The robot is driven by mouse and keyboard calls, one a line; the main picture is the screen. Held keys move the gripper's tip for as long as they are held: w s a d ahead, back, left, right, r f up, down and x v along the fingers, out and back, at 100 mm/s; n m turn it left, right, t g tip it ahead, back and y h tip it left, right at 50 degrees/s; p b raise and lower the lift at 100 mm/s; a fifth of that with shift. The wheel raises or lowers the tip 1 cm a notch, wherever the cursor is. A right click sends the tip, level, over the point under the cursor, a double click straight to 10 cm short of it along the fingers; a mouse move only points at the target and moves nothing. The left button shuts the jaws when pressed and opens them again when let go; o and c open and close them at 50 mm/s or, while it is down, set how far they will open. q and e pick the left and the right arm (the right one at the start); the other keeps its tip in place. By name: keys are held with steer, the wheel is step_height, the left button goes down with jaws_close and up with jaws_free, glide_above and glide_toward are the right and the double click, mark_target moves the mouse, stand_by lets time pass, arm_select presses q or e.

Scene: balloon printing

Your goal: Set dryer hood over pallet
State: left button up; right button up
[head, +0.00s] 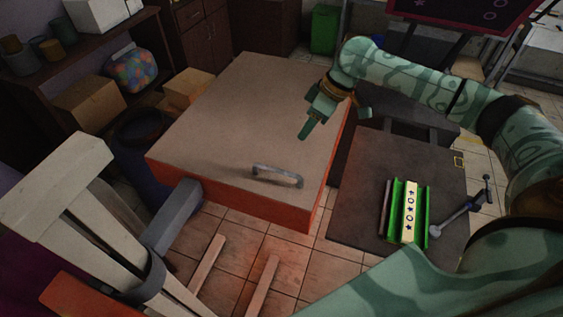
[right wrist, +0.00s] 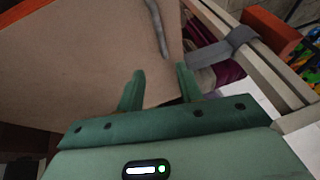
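The dryer hood (head: 240,110) looks like a large box with a tan top and orange sides; a grey bar handle (head: 277,177) is on its top near the front edge. The hood top and handle (right wrist: 158,28) also show in the right wrist view. A dark flat board (head: 355,215), apparently the pallet, lies right of the hood, with no hood over its front part. My right gripper (head: 306,132) is above the hood top near its right edge, behind the handle. Its fingers (right wrist: 159,85) are apart with nothing between them. My left gripper is not in view.
On the board are green rails (head: 424,208) with a starred pale strip (head: 410,205) between them, and a grey lever (head: 460,212). A cream wooden frame (head: 60,190) stands at the left front. Shelves and cardboard boxes (head: 88,103) are at the back left. Tiled floor shows in front.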

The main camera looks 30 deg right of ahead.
mark_target(278, 169)
steer(key=x, duration=1.5)
steer(key=shift+a+f, duration=0.25)
steer(key=shift+f, duration=0.05)
jaws_close()
